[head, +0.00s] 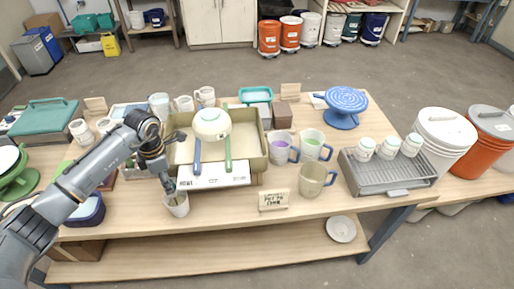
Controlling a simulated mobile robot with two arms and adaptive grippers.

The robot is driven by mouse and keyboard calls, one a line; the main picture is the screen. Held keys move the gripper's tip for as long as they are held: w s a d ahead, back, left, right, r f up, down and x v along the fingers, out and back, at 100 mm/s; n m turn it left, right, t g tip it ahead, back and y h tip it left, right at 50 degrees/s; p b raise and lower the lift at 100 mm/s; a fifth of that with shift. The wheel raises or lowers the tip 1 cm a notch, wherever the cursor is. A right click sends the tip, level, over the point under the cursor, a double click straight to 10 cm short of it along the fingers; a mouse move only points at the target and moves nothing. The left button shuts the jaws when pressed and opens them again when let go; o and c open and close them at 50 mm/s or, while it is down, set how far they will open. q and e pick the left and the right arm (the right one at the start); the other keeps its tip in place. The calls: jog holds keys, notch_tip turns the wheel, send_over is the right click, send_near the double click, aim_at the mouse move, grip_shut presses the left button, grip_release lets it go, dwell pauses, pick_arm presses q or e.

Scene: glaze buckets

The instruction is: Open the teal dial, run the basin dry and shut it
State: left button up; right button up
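A shallow olive-tan tray or basin (258,167) stands mid-table, with a pale bowl (211,122) at its middle. A blue handle (197,156) and a green handle (228,153) run down over its front, above a white lettered box face (214,176). I cannot make out which part is the teal dial. My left gripper (172,190) points down at the front left of the tray, at the mouth of a small white cup (178,207). Its fingers are too small to tell open from shut. My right gripper is out of view.
Several mugs (312,180) stand right of the tray, behind a small lettered sign (273,200). A grey rack (385,176) holds white jars. A blue turntable (341,103) stands behind, large buckets (442,138) at right.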

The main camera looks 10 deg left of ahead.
pick_arm(q)
jog(key=m+p, duration=0.3)
jog(key=m, duration=0.1)
jog(key=shift+r, duration=0.2)
notch_tip(320, 180, up, 13)
jog(key=b, duration=0.5)
jog(key=d+f+t+h, duration=0.2)
jog(key=d+h, duration=0.5)
jog(key=d, duration=1)
jog(key=d+r+n+h, duration=0.1)
jog(key=d+r+h, duration=0.1)
jog(key=d, duration=0.3)
jog(key=s+d+r+n+t+h, duration=0.1)
jog(key=d+r+h, duration=0.2)
jog(key=d+h, duration=0.1)
jog(key=shift+d+h, duration=0.4)
jog(key=shift+d, duration=0.15)
